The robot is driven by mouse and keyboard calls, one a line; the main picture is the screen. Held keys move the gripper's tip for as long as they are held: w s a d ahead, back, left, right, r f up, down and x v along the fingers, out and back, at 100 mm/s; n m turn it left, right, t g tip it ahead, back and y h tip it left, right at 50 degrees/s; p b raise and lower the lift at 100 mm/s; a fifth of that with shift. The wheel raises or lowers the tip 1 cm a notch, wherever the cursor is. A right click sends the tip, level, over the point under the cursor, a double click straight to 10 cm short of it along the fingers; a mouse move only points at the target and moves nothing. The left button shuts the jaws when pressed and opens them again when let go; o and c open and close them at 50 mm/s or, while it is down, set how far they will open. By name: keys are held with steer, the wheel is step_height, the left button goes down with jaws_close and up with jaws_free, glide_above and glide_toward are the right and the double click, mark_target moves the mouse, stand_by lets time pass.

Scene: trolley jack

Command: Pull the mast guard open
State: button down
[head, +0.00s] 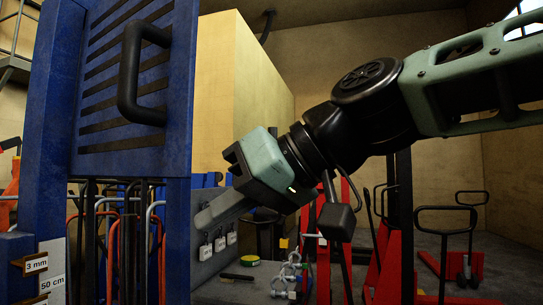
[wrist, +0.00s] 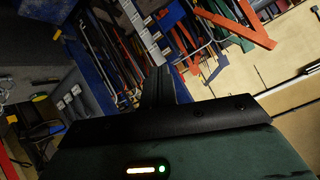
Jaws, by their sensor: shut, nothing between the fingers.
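The mast guard (head: 122,160) is a blue slotted panel at upper left in the head view. Its black bar handle (head: 130,72) stands out from the panel's face, with nothing on it. My gripper (head: 203,219) is shut and empty, to the right of the guard and below its handle, apart from the handle in the picture. In the wrist view the closed fingers (wrist: 160,84) point away from the camera. I cannot tell the guard apart in the wrist view.
A blue mast post (head: 45,130) stands left of the guard. Below it hang several rods and hoses (head: 110,240). A grey bench (head: 232,290) with shackles (head: 288,272) and a tape measure (head: 250,261) lies below my gripper. Red pallet trucks (head: 460,260) stand at the right.

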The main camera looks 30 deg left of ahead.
steer(key=w+d+r+m+g+y, duration=0.1)
steer(key=w+d+r+m+y, duration=0.2)
steer(key=w+r+m+y, duration=0.65)
steer(key=s+a+f+m+h+p, duration=0.1)
steer(key=s+a+m+h+p, duration=0.2)
steer(key=a, duration=0.6)
steer(key=shift+s+a+f+m+p, duration=0.25)
steer(key=shift+s+m+p, duration=0.2)
steer(key=shift+s+p, duration=0.35)
steer(key=s+a+b, duration=0.1)
steer(key=s+b, duration=0.5)
steer(key=s, duration=0.5)
steer(key=shift+s+a+b, duration=0.25)
steer(key=shift+s+b, duration=0.1)
